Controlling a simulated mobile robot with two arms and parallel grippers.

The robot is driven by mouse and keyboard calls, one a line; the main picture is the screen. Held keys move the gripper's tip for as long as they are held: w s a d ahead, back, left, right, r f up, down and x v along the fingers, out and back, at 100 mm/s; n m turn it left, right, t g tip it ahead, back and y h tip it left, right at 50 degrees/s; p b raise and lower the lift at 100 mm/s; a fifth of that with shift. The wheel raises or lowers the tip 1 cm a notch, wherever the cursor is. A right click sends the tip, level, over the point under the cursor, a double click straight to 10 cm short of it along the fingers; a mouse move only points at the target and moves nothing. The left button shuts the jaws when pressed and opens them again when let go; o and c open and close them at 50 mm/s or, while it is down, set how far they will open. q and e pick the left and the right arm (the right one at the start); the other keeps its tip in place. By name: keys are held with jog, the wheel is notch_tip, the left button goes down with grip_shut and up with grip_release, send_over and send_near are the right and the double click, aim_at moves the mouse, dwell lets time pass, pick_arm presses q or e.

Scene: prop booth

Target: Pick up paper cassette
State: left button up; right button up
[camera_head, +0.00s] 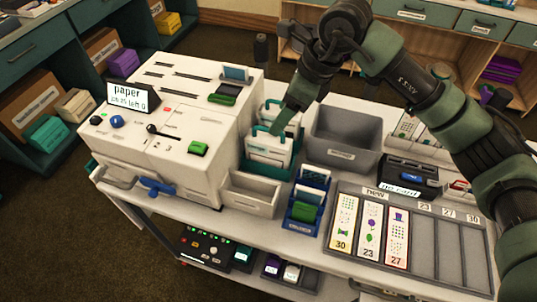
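White paper cassettes with teal edges (265,143) stand upright in a teal rack (262,170), just right of the white machine (205,128). I take these for the paper cassettes; no label on them is readable. My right gripper (279,130) comes down from above, with its fingers at the top of the front white cassette. It looks in contact or very close, and I cannot tell whether the fingers are closed on it. The machine's small display (132,97) reads "paper" and "left 0". My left gripper is not in view.
A blue rack (303,224) with blue and green cassettes stands in front. A white open bin (250,194) and a grey bin (341,156) flank the teal rack. A slotted grey tray (425,247) with printed cards lies at the right. My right arm covers the back right.

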aim_at(270, 139)
notch_tip(270, 139, down, 3)
jog(key=shift+r+b, duration=0.15)
jog(key=shift+b, duration=0.7)
jog(key=shift+w+f+b, duration=0.15)
jog(key=shift+f+b, duration=0.2)
jog(key=shift+f, duration=0.1)
jog(key=shift+a+f, duration=0.2)
jog(key=shift+f, duration=0.25)
jog(key=p+x, duration=0.3)
jog(key=x, duration=0.3)
jog(key=shift+a, duration=0.25)
jog(key=shift+a+f, duration=0.1)
jog(key=shift+f, duration=0.15)
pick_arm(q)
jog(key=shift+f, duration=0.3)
pick_arm(e)
grip_shut()
